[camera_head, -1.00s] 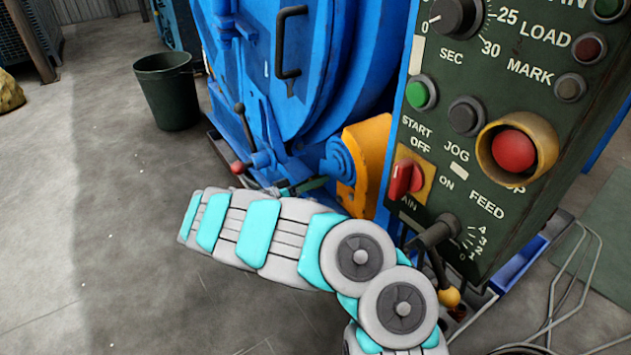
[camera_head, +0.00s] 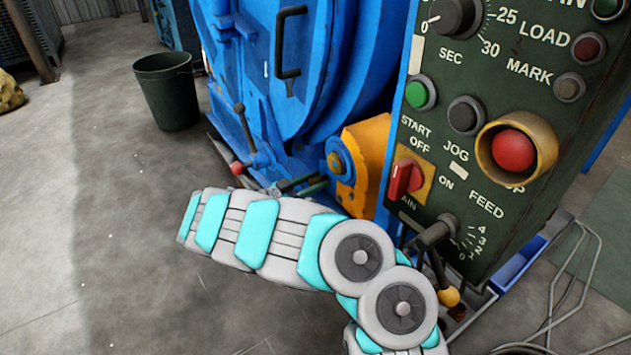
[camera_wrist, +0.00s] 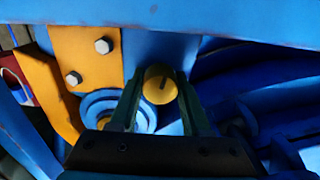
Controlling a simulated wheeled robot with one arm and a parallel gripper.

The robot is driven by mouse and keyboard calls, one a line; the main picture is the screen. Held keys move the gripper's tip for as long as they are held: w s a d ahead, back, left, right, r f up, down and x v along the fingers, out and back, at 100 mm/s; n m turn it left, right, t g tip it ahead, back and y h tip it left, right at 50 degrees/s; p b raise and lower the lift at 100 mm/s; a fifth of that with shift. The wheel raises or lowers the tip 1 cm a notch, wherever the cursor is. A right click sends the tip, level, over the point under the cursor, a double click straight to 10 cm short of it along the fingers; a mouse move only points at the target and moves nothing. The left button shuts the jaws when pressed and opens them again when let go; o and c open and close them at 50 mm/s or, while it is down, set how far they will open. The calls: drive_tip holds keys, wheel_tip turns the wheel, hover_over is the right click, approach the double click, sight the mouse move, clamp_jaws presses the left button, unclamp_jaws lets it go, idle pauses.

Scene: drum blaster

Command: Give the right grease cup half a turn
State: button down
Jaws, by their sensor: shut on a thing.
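A round yellow grease cup (camera_wrist: 156,92) with a short dark line on its face shows in the middle of the wrist view. The line runs nearly upright, from about the middle toward the top. My gripper (camera_wrist: 160,80) has one dark green finger on each side of the cup and is shut on it. In the head view my grey and teal arm hides most of the gripper. A yellow round end (camera_head: 337,163) shows there on the orange bracket; I cannot tell whether it is the held cup.
The orange bracket (camera_wrist: 88,60) with two bolts and a blue round hub (camera_wrist: 100,106) lie left of the fingers. A blue beam crosses above. The control panel (camera_head: 480,130) stands close to my arm. A dark bin (camera_head: 168,90) stands on open floor at left.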

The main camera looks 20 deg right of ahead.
drive_tip(key=shift+f, duration=0.1)
idle(0.3)
drive_tip(key=shift+c, duration=1.9)
unclamp_jaws()
drive_tip(key=s+a, duration=0.1)
drive_tip(key=a, duration=0.6)
drive_tip(key=shift+s+a, duration=0.25)
drive_tip(key=shift+a, duration=0.1)
